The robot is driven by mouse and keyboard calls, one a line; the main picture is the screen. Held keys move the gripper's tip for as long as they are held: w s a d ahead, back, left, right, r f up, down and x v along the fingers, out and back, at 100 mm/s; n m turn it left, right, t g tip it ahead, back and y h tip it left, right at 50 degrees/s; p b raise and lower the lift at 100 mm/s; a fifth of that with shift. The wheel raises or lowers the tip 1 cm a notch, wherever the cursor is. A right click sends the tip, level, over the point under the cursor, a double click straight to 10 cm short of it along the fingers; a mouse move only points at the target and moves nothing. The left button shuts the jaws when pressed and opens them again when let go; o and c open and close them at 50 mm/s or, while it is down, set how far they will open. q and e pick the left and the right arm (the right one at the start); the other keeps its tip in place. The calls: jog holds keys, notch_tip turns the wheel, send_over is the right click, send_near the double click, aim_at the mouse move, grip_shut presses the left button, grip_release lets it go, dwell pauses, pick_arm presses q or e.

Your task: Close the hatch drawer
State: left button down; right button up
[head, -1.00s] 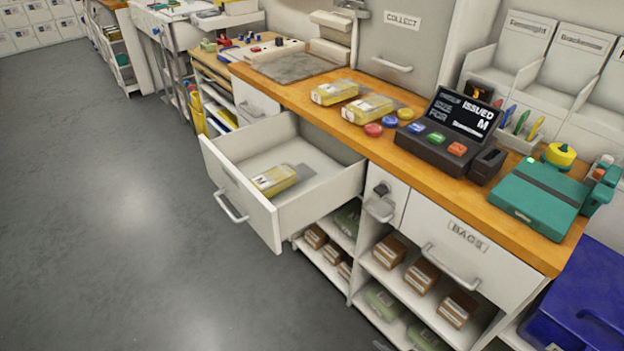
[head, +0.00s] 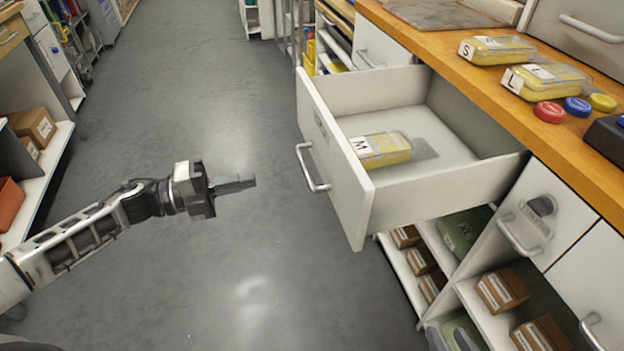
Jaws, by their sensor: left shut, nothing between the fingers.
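The hatch drawer (head: 345,185) is a white drawer pulled well out of the counter, with a metal bar handle (head: 311,168) on its front. One yellow pack marked M (head: 385,150) lies inside it. My left gripper (head: 250,183) is shut and empty, in the air to the left of the drawer front. Its fingers point right, toward the handle, with a gap between them. My right gripper is not in view.
The wooden counter (head: 440,40) holds yellow packs marked S (head: 497,49) and L (head: 545,80). Below it, open shelves hold brown boxes (head: 502,288). Shelving with boxes (head: 32,125) stands at the left. The grey floor (head: 215,90) between is clear.

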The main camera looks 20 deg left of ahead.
pick_arm(q)
send_near(329, 165)
jog(key=p+x, duration=0.1)
jog(key=x, duration=0.4)
jog(key=shift+w+d, duration=0.1)
jog(key=shift+d, duration=0.05)
jog(key=shift+w+d, duration=0.4)
jog(key=shift+d, duration=0.25)
